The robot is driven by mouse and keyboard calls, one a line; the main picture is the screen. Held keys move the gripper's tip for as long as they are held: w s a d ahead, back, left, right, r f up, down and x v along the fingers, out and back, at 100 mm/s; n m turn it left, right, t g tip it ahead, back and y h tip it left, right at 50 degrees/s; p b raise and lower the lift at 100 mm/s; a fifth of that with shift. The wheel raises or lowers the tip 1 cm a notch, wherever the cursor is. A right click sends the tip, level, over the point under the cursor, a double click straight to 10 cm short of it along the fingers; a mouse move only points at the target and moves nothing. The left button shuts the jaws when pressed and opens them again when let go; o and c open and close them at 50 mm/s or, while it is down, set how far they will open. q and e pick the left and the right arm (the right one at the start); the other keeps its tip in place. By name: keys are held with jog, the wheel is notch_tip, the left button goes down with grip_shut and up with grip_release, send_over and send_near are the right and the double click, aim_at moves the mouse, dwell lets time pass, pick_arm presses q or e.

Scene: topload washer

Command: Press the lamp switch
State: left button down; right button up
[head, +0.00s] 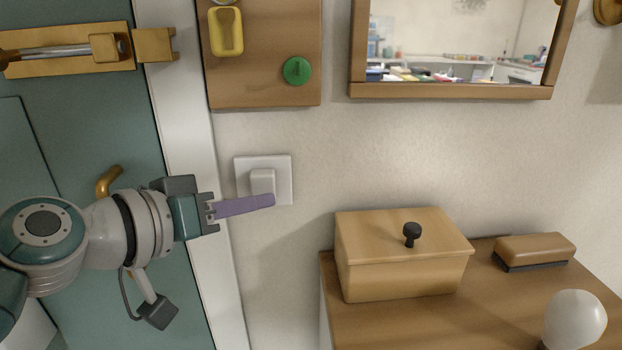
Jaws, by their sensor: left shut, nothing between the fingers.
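The lamp switch (262,180) is a white square wall plate with a raised white button in its middle. It is on the pale wall just right of the door frame. My left gripper (270,201) comes in from the left with its purple fingers shut and empty. Its fingertips overlap the lower edge of the button in the picture. I cannot tell whether they touch it. A white rounded lamp bulb (575,318) stands at the bottom right, and I cannot tell that it is lit. My right gripper is not in view.
A teal door (75,130) with a brass bolt (70,50) and handle is on the left. A wooden board (260,85) and a framed mirror (450,90) hang above. A wooden box (400,275) and a brush (535,250) stand on the cabinet at lower right.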

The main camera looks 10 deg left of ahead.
pick_arm(q)
jog(key=shift+w, duration=0.1)
dwell(0.3)
jog(key=shift+w+a+b, duration=0.15)
jog(key=shift+w+b, duration=0.2)
jog(key=shift+w, duration=0.25)
dwell(0.5)
jog(key=shift+s, duration=0.7)
jog(key=s+d+p, duration=0.2)
jog(key=s, duration=0.3)
jog(key=shift+s, duration=0.35)
